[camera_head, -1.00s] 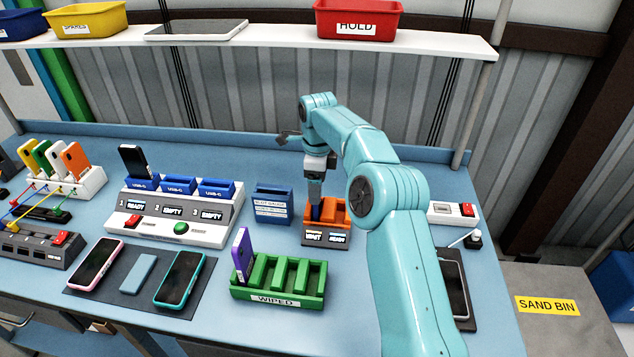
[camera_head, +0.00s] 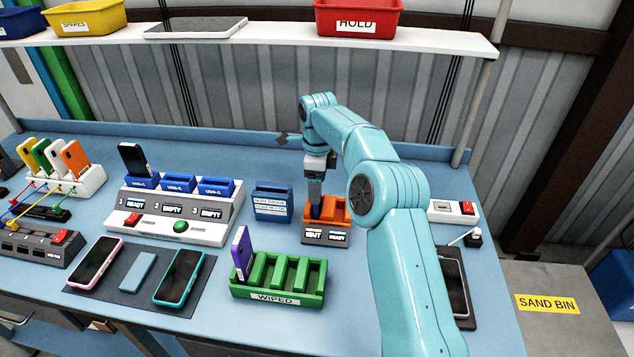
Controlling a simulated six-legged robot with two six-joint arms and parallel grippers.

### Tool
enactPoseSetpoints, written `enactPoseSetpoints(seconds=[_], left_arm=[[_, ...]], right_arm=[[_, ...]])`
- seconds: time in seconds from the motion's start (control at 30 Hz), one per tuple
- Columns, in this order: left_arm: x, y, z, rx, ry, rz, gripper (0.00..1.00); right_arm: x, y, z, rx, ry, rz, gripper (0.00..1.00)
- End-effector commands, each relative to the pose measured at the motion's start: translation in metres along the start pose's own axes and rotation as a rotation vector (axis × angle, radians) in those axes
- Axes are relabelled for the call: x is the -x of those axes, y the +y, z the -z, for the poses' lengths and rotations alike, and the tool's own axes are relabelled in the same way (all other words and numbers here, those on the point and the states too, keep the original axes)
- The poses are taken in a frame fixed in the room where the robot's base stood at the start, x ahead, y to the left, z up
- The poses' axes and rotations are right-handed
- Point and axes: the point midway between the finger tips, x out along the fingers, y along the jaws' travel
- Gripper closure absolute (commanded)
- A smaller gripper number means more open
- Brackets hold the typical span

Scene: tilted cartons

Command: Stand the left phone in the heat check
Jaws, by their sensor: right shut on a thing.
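The heat check (camera_head: 326,235) is an orange and grey block with slots on top and two small displays on its front. The right display seems to read READY; the left one is too small to read surely. My left gripper is out of view.
A green WIPED rack (camera_head: 277,293) holds a purple phone (camera_head: 242,252) in its left slot. A blue box (camera_head: 272,203) stands just left of the heat check. The white charging dock (camera_head: 172,212) holds a black phone (camera_head: 134,160). A shelf (camera_head: 300,38) crosses above the bench.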

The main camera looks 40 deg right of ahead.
Motion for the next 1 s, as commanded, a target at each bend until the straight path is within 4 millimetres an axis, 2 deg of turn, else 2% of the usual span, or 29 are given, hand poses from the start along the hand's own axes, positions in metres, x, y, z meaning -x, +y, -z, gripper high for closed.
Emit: enactPoseSetpoints(seconds=[0.33,0.37,0.4,0.43,0.67,0.77,0.87,1.0], left_arm=[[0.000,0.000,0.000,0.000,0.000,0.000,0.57],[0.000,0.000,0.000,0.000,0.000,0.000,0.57],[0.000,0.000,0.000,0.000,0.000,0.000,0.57],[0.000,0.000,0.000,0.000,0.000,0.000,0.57],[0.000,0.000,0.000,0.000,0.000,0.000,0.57],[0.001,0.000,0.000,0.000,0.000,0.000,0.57],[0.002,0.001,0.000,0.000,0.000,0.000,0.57],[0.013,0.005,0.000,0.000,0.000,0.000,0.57]], right_arm=[[0.000,0.000,0.000,0.000,-0.001,0.001,0.50],[0.000,0.000,0.000,0.000,-0.001,0.001,0.20],[0.000,0.000,0.000,0.000,-0.001,0.001,0.07],[0.000,0.000,0.000,0.000,-0.001,0.001,0.00],[0.000,0.000,0.000,0.000,0.000,0.000,0.00],[0.008,-0.001,-0.001,0.000,-0.002,0.003,0.00],[0.025,-0.001,-0.001,0.000,-0.002,0.004,0.00],[0.063,-0.001,-0.001,0.000,-0.003,0.005,0.00]])
